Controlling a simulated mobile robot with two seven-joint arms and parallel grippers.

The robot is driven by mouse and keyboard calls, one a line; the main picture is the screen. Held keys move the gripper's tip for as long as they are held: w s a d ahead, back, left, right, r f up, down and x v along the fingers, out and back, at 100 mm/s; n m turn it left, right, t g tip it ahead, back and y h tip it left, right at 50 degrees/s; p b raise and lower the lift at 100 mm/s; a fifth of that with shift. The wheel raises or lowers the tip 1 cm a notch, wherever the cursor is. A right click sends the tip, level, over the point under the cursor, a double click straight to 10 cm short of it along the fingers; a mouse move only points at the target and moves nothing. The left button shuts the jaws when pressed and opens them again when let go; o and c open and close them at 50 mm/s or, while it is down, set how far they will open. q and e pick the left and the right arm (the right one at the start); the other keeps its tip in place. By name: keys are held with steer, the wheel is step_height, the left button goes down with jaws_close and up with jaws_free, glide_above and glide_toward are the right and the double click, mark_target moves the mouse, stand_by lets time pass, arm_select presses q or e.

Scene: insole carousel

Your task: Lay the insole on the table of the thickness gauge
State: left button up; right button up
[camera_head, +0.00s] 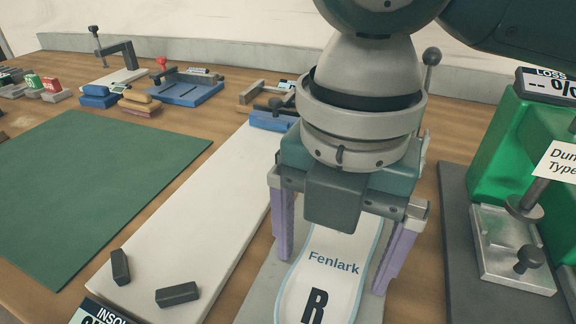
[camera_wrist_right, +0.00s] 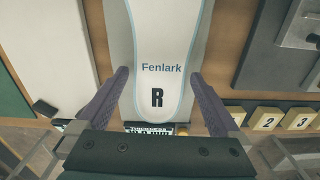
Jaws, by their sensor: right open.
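The insole (camera_head: 345,282) is white with a pale blue edge and reads "Fenlark" and "R". It lies flat, printed side up, on a grey plate (camera_head: 262,290), which seems to be the table of the thickness gauge. The insole (camera_wrist_right: 160,45) and a display reading "THICKNESS" (camera_wrist_right: 150,129) also show in the right wrist view. My right gripper (camera_head: 332,275) is open, with its purple fingers on either side of the insole. Its fingers (camera_wrist_right: 158,78) look apart from the insole's edges in the wrist view. The gripper hides the insole's far end in the head view. My left gripper is out of view.
A long white board (camera_head: 190,225) with two dark blocks is left of the plate, beside a green mat (camera_head: 95,180). A green machine (camera_head: 485,160) with a metal platform stands right. Blue fixtures (camera_head: 190,88) stand behind. Yellow numbered tiles (camera_wrist_right: 268,119) show in the wrist view.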

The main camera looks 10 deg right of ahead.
step_height(320, 180, up, 12)
steer(key=p, duration=0.2)
steer(key=shift+r, duration=0.1)
stand_by(0.9)
